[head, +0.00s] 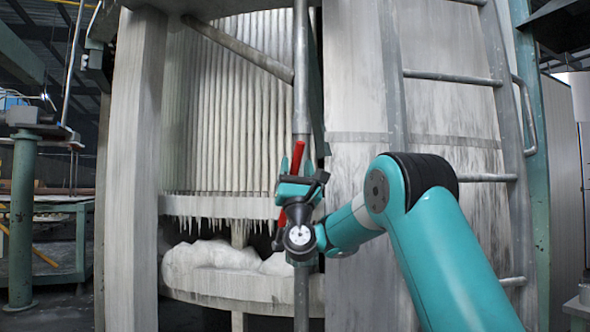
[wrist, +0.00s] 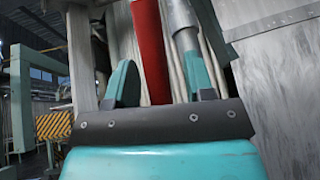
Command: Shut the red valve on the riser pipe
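The red valve handle (head: 297,158) is a long red lever at the riser pipe (head: 301,75). In the head view it runs steeply, close to the pipe's line and slightly tilted; its middle is hidden behind my gripper (head: 301,180). In the wrist view the red lever (wrist: 150,50) stands between the two fingers of my gripper (wrist: 161,82), nearer the left finger. The grey pipe (wrist: 181,15) shows to its right. The fingers are apart, with a gap right of the lever. The valve body is hidden, and I cannot tell whether a finger touches the lever.
Frosted vertical tubes (head: 235,110) with icicles stand behind the pipe. A slanting grey pipe (head: 240,48) meets the riser higher up. A ladder (head: 455,78) is at right, a pale post (head: 132,170) at left. Lumpy white ice (head: 215,265) lies below.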

